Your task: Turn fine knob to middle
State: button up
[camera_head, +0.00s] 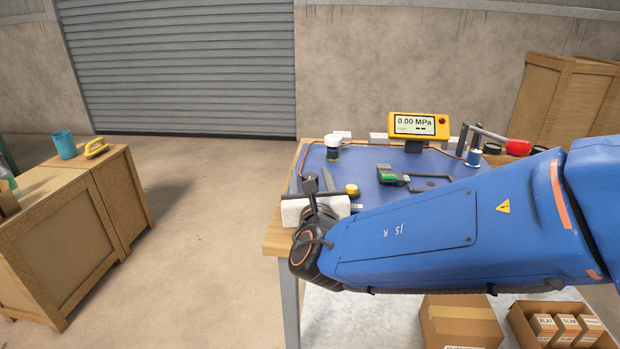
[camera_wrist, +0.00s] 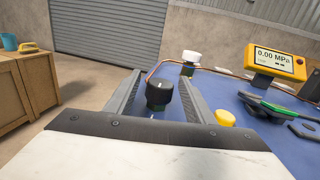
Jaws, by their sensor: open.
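A black knob (camera_wrist: 158,93) with a light mark on its side stands upright on the blue panel (camera_wrist: 232,96). My gripper (camera_wrist: 160,80) is open, with one finger on each side of this knob. Gaps show between knob and fingers, so it is not gripped. In the head view my gripper (camera_head: 320,180) is over the panel's near left corner, and the knob (camera_head: 310,180) shows beside the fingers. A white-topped knob (camera_head: 333,142) stands farther back; it also shows in the wrist view (camera_wrist: 190,57). No label tells me which knob is the fine one.
A yellow button (camera_head: 352,190) sits just right of my gripper. The yellow gauge (camera_head: 418,126) at the back reads 0.00 MPa. A green and black device (camera_head: 387,174), a blue-based fitting (camera_head: 474,157) and a red-handled lever (camera_head: 517,147) are farther right. Wooden crates (camera_head: 70,240) stand left.

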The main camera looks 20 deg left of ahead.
jog(key=v, duration=1.7)
jog(key=shift+s+d, duration=0.15)
jog(key=shift+s, duration=0.05)
